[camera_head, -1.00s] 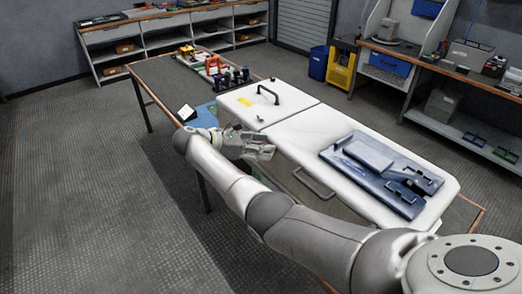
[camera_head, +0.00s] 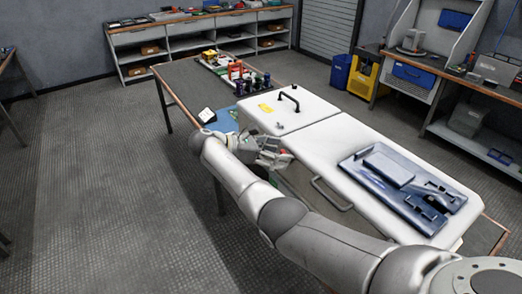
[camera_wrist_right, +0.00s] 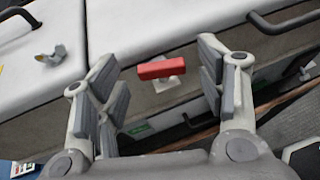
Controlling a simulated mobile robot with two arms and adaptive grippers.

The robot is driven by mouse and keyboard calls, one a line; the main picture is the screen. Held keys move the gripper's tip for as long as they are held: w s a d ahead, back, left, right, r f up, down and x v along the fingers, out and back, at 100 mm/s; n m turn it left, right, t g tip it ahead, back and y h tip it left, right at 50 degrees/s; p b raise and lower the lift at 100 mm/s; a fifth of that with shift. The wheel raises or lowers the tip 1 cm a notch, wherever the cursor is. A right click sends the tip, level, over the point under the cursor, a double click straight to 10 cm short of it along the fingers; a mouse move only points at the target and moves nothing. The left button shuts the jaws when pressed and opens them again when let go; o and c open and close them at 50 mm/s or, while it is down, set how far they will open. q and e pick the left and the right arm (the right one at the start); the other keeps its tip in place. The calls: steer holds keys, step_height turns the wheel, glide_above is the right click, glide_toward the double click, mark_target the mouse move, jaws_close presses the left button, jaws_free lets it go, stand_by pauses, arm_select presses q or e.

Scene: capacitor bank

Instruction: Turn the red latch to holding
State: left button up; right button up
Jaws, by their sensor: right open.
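The red latch (camera_wrist_right: 161,69) is a short red bar on a pale mount on the side of the white cabinet (camera_wrist_right: 145,28). In the right wrist view it lies roughly level, just beyond and between the fingers of my right gripper (camera_wrist_right: 160,85). The fingers are open and apart from it, with a gap on both sides. In the head view my right gripper (camera_head: 272,157) is at the cabinet's near side, and a bit of red shows at its fingers. My left gripper is not in view.
A black handle (camera_head: 289,97) and a small metal knob (camera_wrist_right: 52,55) are on the cabinet lid. A bar handle (camera_head: 331,194) sticks out of the near side. A blue tray (camera_head: 357,172) lies on top. Coloured parts (camera_head: 236,71) stand on the table behind.

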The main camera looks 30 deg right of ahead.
steer(key=v, duration=1.1)
steer(key=shift+d, duration=0.1)
